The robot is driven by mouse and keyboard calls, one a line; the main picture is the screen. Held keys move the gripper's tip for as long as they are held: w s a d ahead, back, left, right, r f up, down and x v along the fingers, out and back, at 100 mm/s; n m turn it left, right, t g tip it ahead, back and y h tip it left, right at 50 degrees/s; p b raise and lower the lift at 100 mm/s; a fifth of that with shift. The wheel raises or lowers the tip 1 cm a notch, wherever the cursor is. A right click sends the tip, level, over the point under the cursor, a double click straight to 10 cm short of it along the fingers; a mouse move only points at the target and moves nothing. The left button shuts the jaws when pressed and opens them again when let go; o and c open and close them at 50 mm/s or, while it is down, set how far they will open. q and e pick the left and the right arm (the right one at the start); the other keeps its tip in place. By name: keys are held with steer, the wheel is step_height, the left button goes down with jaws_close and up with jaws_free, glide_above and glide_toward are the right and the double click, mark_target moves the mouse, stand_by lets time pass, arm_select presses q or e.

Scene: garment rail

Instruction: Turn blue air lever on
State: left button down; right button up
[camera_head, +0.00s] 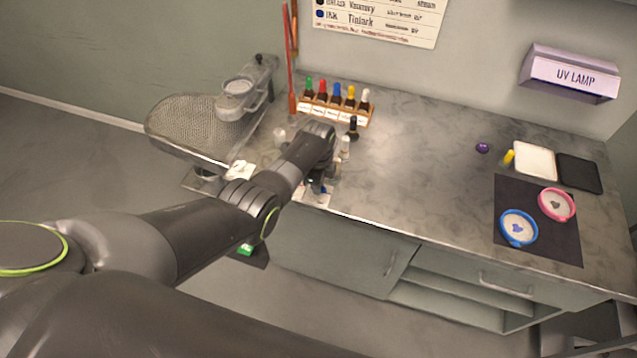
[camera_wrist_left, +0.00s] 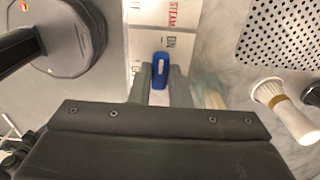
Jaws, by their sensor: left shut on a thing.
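The blue lever (camera_wrist_left: 160,69) is in the middle of the left wrist view, over a white label plate (camera_wrist_left: 150,20) with red "STEAM" and dark "ON" lettering. My left gripper (camera_wrist_left: 160,84) is shut on the blue lever, with a finger on each side of it. In the head view my left gripper (camera_head: 325,184) is at the front left edge of the bench, and a small bit of the blue lever (camera_head: 324,190) shows beside it. My arm hides most of the lever and plate there. My right gripper is not in view.
A mesh-topped pressing board (camera_head: 185,125) stands left of the grey bench (camera_head: 430,150). A rack of coloured bottles (camera_head: 335,108) is behind my gripper; small bottles stand close by. A dark mat (camera_head: 540,250) with blue and pink rings lies at right. The bench middle is clear.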

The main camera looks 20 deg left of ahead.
arm_select(q)
steer(key=c, duration=1.4)
jaws_free()
steer(key=shift+o, duration=0.2)
steer(key=shift+r, duration=0.1)
steer(key=shift+w+r, duration=0.1)
steer(key=shift+r, duration=0.4)
step_height(320, 180, up, 5)
steer(key=shift+p, duration=0.4)
step_height(320, 180, up, 11)
steer(key=b, duration=0.2)
steer(key=shift+r, duration=0.15)
